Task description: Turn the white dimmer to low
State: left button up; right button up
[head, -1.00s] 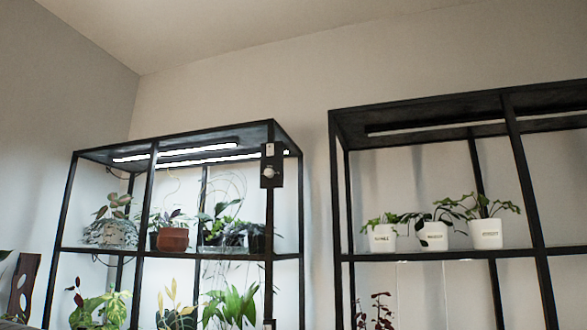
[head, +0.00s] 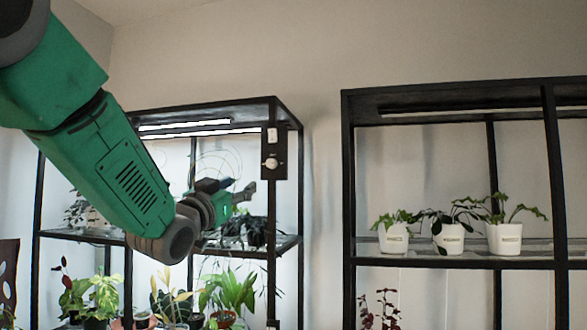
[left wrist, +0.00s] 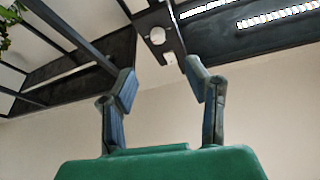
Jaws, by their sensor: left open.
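The white dimmer (head: 271,163) is a round knob on a dark plate (head: 282,153) fixed to the right front post of the left shelf. A small white switch (head: 272,135) sits above it on the same plate. My left gripper (head: 243,192) is open and empty, to the lower left of the dimmer and apart from it. In the left wrist view the dimmer (left wrist: 156,36) shows beyond and between the two fingertips (left wrist: 160,80). The knob's setting is too small to read. My right gripper is not in view.
The left black shelf (head: 200,104) has a lit lamp strip (head: 185,127) and several plants close to my arm. The right shelf (head: 455,263) holds several plants in white pots (head: 450,238). A gap with bare wall separates the shelves.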

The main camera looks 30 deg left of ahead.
pick_arm(q)
jog(key=b, duration=0.5)
send_near(269, 166)
jog(key=w, duration=0.1)
jog(key=x, duration=0.2)
jog(key=p+x, duration=0.1)
jog(key=x, duration=0.2)
jog(key=p+x, duration=0.1)
jog(key=x, duration=0.1)
jog(key=shift+w+a+r, duration=0.25)
jog(key=shift+a+r, duration=0.05)
jog(key=shift+a, duration=0.15)
jog(key=shift+w+r+p, duration=0.15)
jog(key=shift+w+p, duration=0.1)
jog(key=shift+p, duration=0.1)
jog(key=shift+d+r, duration=0.1)
jog(key=shift+d, duration=0.1)
jog(key=shift+w+d, duration=0.1)
jog(key=shift+d, duration=0.4)
jog(key=shift+a, duration=0.15)
grip_shut()
jog(key=shift+a, duration=0.25)
